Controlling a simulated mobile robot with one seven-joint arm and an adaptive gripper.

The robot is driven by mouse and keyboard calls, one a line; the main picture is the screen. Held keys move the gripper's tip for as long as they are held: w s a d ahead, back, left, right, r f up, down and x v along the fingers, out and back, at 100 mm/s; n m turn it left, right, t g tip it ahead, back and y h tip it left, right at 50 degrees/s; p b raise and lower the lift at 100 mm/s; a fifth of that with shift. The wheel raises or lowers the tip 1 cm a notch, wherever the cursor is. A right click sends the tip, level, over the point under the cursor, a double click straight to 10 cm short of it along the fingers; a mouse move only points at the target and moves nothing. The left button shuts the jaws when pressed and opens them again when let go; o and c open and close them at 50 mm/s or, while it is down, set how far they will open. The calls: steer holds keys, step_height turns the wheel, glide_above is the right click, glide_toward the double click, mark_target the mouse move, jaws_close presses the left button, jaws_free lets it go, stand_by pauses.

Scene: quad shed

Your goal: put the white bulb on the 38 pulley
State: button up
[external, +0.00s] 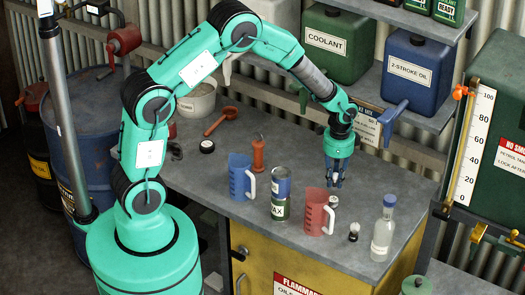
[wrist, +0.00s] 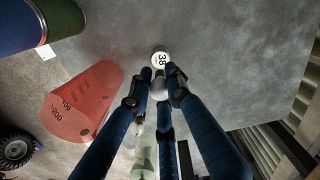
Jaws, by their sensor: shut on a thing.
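My gripper (external: 337,182) points down over the bench, behind the red jug. In the wrist view its dark blue fingers (wrist: 160,82) are shut on the white bulb (wrist: 159,89), of which a small pale round part shows between the fingertips. The 38 pulley (wrist: 161,59) shows just beyond the fingertips as a small white disc marked 38 on the grey surface. The fingers partly cover its lower edge. I cannot tell the height of the bulb above it. I cannot make out the pulley or the bulb clearly in the external view.
The red jug (external: 314,213) stands close in front of my gripper, with a blue and green can (external: 281,193) to its left. A clear bottle (external: 383,232) stands to the right, and a small dark and white item (external: 353,232) between. The bench (external: 395,180) behind is partly clear.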

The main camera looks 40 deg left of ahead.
mark_target(334, 186)
steer(key=shift+f, duration=1)
steer(key=shift+f, duration=1.85)
steer(key=shift+f, duration=0.2)
steer(key=o, duration=0.8)
steer(key=shift+c, duration=0.2)
steer(key=shift+r, duration=0.15)
step_height(334, 186, up, 12)
steer(key=shift+r, duration=0.1)
